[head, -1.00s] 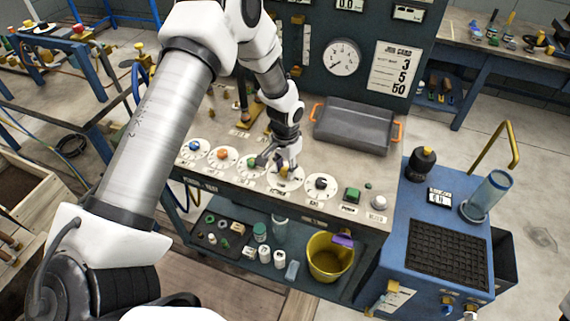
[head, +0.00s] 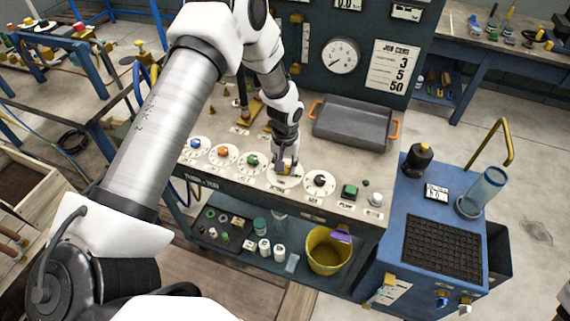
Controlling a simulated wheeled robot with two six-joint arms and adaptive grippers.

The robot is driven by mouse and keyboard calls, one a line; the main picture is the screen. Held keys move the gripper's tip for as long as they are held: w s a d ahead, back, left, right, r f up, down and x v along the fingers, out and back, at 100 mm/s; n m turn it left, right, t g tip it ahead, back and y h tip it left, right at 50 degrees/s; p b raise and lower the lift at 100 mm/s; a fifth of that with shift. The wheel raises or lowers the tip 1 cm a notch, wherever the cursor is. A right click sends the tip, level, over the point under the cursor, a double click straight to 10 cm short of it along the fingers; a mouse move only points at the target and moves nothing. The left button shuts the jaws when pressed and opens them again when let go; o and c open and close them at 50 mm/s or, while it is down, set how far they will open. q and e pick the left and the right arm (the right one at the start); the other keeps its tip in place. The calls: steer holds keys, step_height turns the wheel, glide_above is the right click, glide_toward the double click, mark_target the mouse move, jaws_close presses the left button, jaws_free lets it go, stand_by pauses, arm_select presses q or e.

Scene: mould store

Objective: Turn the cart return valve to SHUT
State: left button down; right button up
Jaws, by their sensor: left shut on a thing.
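A row of round white dials with coloured knobs runs along the front of the bench (head: 225,179). The small label in front of the dial is too small to read surely, so I cannot tell which mark the knob points at. My right gripper is not in view.
Blue (head: 196,143), orange (head: 222,151) and green (head: 252,160) knobs stand left of the gripper, a black knob (head: 319,180) right of it. A grey tray (head: 354,125) lies behind. A blue cart (head: 406,198) stands at the right. A yellow bucket (head: 325,257) is below.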

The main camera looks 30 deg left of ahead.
arm_select(q)
steer(key=c, duration=0.8)
jaws_free()
steer(key=shift+f, duration=0.1)
step_height(320, 180, up, 12)
